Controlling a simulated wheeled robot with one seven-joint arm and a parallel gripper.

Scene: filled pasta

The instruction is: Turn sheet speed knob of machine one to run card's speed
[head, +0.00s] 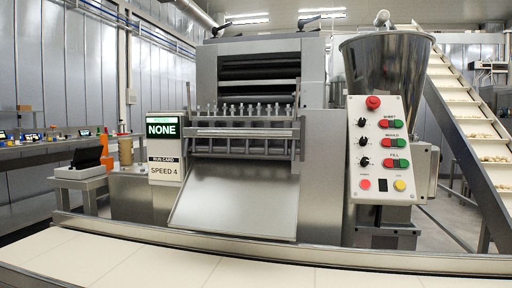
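The machine (250,150) stands in the middle of the head view. Its white control panel (383,178) is at the right, below a steel hopper. Three black knobs run down the panel's left side. The top knob (361,122) sits beside the row whose small label seems to read SHEET. Its pointer setting is too small to read. The run card (165,170) on the left of the machine reads SPEED 4. A display (162,127) above it reads NONE in green. My gripper is not in view.
Red and green buttons sit right of the knobs, with a red stop button (373,102) on top. A pale conveyor (200,262) crosses the front. The hopper (387,62) rises above the panel. An inclined conveyor (470,125) stands at the right.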

